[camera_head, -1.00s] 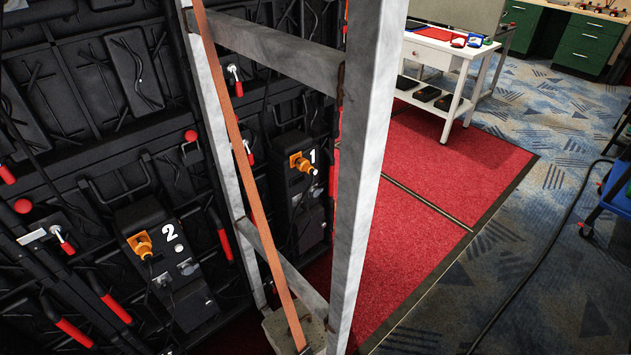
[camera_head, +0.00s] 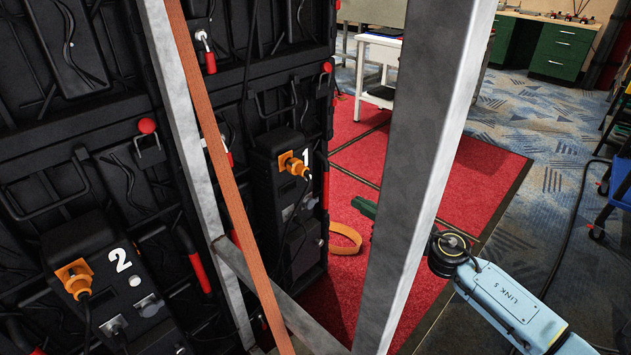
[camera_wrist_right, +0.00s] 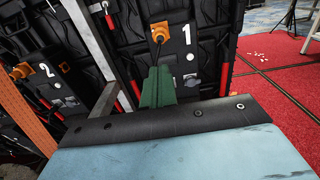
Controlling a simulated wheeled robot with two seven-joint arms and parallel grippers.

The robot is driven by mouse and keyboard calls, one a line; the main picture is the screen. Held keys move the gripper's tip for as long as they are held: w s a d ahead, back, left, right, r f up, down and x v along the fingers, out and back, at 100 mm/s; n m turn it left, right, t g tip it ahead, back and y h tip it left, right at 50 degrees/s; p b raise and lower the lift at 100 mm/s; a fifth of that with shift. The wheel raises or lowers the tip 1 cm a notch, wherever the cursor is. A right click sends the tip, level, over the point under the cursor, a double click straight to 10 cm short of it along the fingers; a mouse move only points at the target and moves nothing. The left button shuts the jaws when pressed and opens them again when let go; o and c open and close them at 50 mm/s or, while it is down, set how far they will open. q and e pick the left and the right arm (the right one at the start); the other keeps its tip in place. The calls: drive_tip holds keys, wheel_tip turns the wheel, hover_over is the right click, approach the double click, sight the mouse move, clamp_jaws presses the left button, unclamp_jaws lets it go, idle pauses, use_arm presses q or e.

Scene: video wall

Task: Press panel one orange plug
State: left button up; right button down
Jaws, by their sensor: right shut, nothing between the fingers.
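The orange plug of panel one (camera_head: 293,164) sits in the upper part of a black box marked 1 (camera_head: 265,190). A black cord hangs from it. In the right wrist view the same plug (camera_wrist_right: 160,32) is beyond the green fingertips, with the cord running down towards them. My right gripper (camera_head: 362,206) shows its green fingers right of and below the plug, apart from it, partly hidden by the grey post. In the right wrist view the green fingers (camera_wrist_right: 157,87) are together and empty. My left gripper is not in view.
A grey metal frame post (camera_head: 425,150) stands between the camera and my right arm. Panel two's box has its own orange plug (camera_head: 75,278). An orange curved strip (camera_head: 346,238) shows by the panels. Red carpet (camera_head: 480,180) lies open to the right.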

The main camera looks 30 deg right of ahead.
approach(307, 172)
drive_tip(key=x, duration=0.5)
drive_tip(key=shift+w+d+f, duration=0.1)
drive_tip(key=shift+f, duration=0.15)
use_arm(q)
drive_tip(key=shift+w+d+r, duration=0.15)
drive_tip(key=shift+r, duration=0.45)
use_arm(e)
drive_tip(key=shift+x, duration=0.85)
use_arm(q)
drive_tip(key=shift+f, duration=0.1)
use_arm(e)
drive_tip(key=shift+w, duration=0.1)
drive_tip(key=shift+w+b, duration=0.3)
drive_tip(key=shift+b, duration=0.05)
drive_tip(key=shift+w+a, duration=0.3)
drive_tip(key=shift+w, duration=0.1)
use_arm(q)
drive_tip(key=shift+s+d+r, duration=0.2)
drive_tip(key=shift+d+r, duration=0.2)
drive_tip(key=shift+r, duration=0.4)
use_arm(e)
drive_tip(key=shift+r, duration=0.15)
